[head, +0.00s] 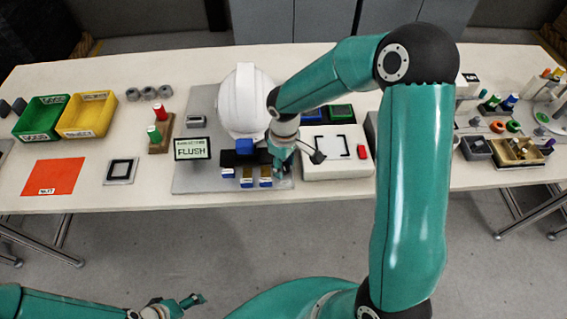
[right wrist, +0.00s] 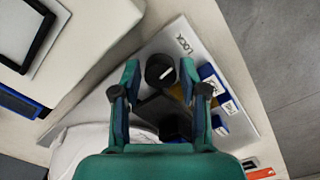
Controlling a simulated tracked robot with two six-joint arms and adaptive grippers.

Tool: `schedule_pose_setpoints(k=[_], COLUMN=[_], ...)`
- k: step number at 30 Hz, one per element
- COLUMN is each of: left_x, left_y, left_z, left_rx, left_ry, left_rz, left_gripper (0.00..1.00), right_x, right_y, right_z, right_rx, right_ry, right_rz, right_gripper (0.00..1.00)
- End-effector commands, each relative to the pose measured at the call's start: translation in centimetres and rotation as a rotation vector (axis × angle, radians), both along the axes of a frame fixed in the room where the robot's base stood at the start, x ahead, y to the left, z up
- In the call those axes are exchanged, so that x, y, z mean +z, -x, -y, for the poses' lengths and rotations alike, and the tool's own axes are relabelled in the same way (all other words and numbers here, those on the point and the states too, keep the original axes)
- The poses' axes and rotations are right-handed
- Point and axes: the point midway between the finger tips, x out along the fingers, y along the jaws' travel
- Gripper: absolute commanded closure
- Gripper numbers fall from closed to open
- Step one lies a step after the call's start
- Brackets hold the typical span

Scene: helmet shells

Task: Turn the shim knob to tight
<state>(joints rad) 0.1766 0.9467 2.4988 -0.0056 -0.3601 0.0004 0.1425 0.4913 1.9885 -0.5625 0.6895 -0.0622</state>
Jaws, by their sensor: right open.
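A round black knob (right wrist: 162,71) with a white pointer line shows in the right wrist view, beside the printed word LOCK. Its line points to the upper right of that view. I cannot tell whether this is the shim knob; no "tight" mark is readable. My right gripper (right wrist: 160,82) is open, with one finger on each side of the knob in the picture; contact is not clear. In the head view the right gripper (head: 280,166) is low over the right edge of the grey plate (head: 200,105), and the knob is hidden. My left gripper (head: 188,302) is at the bottom left, away from the table; its opening is unclear.
A white helmet shell (head: 243,95) stands on the plate behind a blue block (head: 245,146). A display (head: 193,149) reads FLUSH. Small blue-and-white labelled blocks (head: 247,182) line the plate's front. A white box (head: 337,168) stands close on the right.

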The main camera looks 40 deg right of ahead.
Motion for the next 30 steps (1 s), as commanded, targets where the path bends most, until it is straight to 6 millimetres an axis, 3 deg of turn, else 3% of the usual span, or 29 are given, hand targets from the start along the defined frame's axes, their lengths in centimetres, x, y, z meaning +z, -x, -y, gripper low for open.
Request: schedule_pose_setpoints(k=[5, 12, 22, 30], left_x=[0.0, 0.0, -2.6, -2.6], left_y=[0.0, 0.0, 0.0, 0.0], left_z=[0.0, 0.0, 0.0, 0.0], left_rx=[0.0, 0.0, 0.0, 0.0], left_ry=[0.0, 0.0, 0.0, 0.0], left_rz=[0.0, 0.0, 0.0, 0.0], left_gripper=[0.24, 0.24, 0.24, 0.24], right_x=[0.0, 0.0, -0.4, 0.1], right_y=[0.0, 0.0, 0.0, 0.0], right_z=[0.0, 0.0, 0.1, 0.0], right_rx=[0.0, 0.0, -0.11, -0.145], right_ry=[0.0, 0.0, 0.001, 0.0], right_rz=[-0.001, -0.001, 0.003, -0.001], right_gripper=[0.6, 1.0, 1.0, 1.0])
